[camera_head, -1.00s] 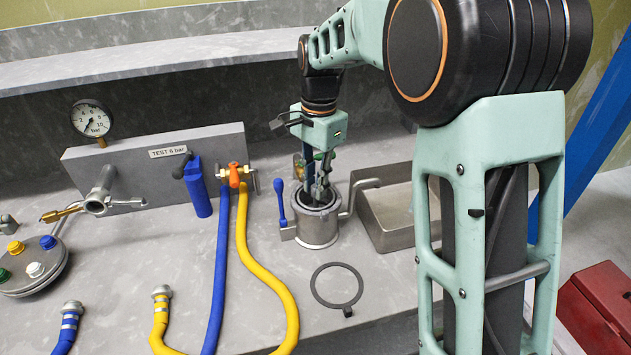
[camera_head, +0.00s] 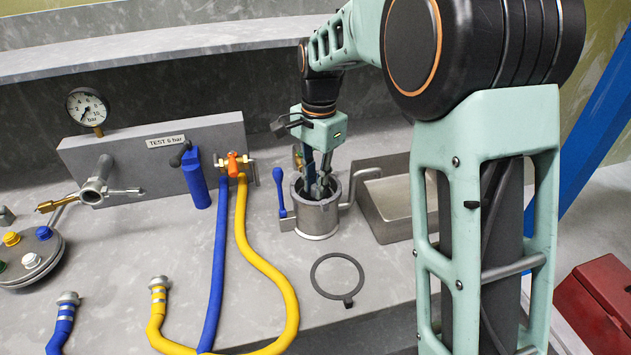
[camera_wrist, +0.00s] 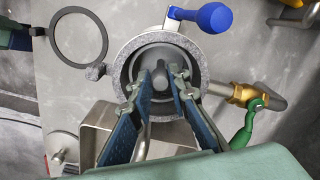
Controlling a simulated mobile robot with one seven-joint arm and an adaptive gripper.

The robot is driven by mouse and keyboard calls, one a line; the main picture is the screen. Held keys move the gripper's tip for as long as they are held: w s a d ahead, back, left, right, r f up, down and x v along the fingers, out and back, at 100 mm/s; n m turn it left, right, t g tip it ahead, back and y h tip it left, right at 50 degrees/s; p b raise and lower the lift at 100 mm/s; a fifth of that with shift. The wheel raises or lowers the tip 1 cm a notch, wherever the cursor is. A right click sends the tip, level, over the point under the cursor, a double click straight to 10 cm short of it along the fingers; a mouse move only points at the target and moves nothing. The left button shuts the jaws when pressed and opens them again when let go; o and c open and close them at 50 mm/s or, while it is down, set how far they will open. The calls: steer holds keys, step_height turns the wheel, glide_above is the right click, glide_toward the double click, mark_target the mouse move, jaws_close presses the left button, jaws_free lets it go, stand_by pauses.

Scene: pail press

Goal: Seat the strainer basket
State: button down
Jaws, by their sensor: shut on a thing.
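A steel pot-shaped strainer housing (camera_head: 318,221) stands upright on the bench, its top open. My gripper (camera_head: 319,189) points down into its mouth. In the wrist view the pot's broad grey rim (camera_wrist: 128,58) surrounds a darker round inner part, which looks like the strainer basket (camera_wrist: 139,58). My gripper (camera_wrist: 160,82) is shut on its central grip inside the pot. The basket's lower part is hidden, so I cannot tell whether it touches the bottom.
A blue-handled lever (camera_head: 279,192) stands close to the pot's left side. A steel sink (camera_head: 408,208) is at its right, a flat ring with a tab (camera_head: 348,302) in front. Yellow (camera_head: 263,262) and blue (camera_head: 219,270) hoses run at left.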

steer(key=shift+f+b, duration=0.3)
steer(key=shift+f, duration=0.35)
steer(key=c, duration=1.7)
jaws_free()
steer(key=shift+c, duration=0.2)
